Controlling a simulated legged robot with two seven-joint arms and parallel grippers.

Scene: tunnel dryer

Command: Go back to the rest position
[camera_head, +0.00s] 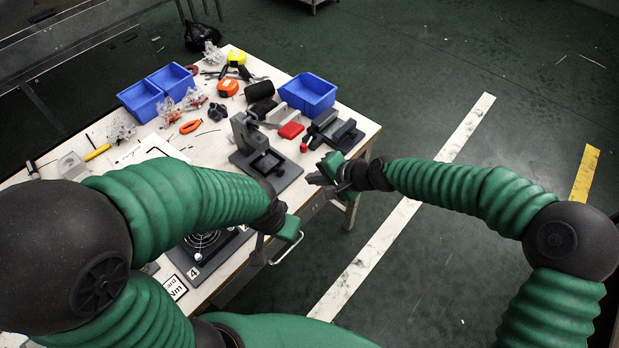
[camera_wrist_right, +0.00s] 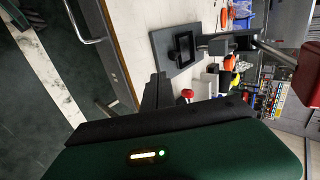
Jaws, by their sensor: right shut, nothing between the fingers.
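My right gripper (camera_head: 318,178) reaches in from the right at the front right edge of the table. Its fingers are together and hold nothing. It also shows in the right wrist view (camera_wrist_right: 157,92), with the closed dark fingers pointing toward the table. My left gripper (camera_head: 258,252) is low over the table's front edge, left of the right one. Its dark fingers point down, and I cannot tell whether they are apart. The white worktable (camera_head: 215,145) lies beneath and behind both grippers.
Blue bins (camera_head: 308,92) and tools lie farther back. A fan unit (camera_head: 203,245) is near the left forearm. Floor right is clear.

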